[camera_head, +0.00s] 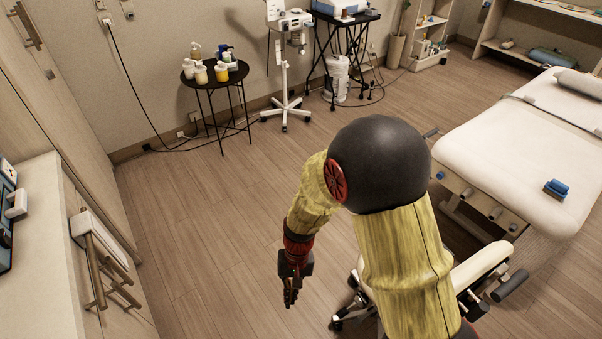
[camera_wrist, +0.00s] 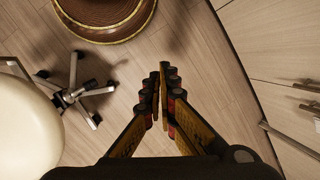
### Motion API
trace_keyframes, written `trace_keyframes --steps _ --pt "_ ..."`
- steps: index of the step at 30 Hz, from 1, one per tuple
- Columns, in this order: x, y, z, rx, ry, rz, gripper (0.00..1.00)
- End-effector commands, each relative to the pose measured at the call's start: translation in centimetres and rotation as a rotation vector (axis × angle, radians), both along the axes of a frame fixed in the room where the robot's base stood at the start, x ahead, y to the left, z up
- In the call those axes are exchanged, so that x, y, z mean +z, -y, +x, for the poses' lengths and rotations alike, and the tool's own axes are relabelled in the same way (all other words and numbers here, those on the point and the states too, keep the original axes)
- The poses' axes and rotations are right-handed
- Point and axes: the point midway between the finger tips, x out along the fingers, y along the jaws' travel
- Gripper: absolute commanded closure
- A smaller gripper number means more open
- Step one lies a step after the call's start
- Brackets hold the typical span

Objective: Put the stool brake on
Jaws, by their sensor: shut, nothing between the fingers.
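The stool is largely hidden behind my arm in the head view. Part of its cream seat (camera_head: 482,264) shows to the right of the arm, and a dark caster (camera_head: 337,323) shows to the left. In the wrist view the round cream seat (camera_wrist: 27,130) fills the left edge. The metal star base (camera_wrist: 74,92) with dark casters shows beside it. I cannot make out a brake lever on any caster. My gripper (camera_head: 290,298) points down to the left of the stool, apart from it. Its fingers (camera_wrist: 159,88) are shut and empty over bare floor.
A cream treatment bed (camera_head: 515,140) with a blue item (camera_head: 557,188) on it stands at the right. A round black side table (camera_head: 215,78) with bottles stands at the back wall. A counter (camera_head: 38,255) and a cabinet with bar handles (camera_head: 105,265) line the left. The middle floor is clear.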

Motion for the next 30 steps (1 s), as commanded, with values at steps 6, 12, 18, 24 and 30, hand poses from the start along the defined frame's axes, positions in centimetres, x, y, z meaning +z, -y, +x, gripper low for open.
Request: trace_keyframes --steps 6,12,18,24,30 --pt "8.7 4.4 -1.0 0.062 0.058 0.001 1.0" --pt "15.1 8.7 -2.5 0.096 0.133 -0.017 1.0" --pt "20.5 12.7 -4.2 0.102 0.232 -0.045 1.0" --pt "25.2 16.3 -5.8 0.076 0.367 -0.073 1.0" --pt "29.7 18.9 -7.0 0.015 0.534 -0.086 1.0"
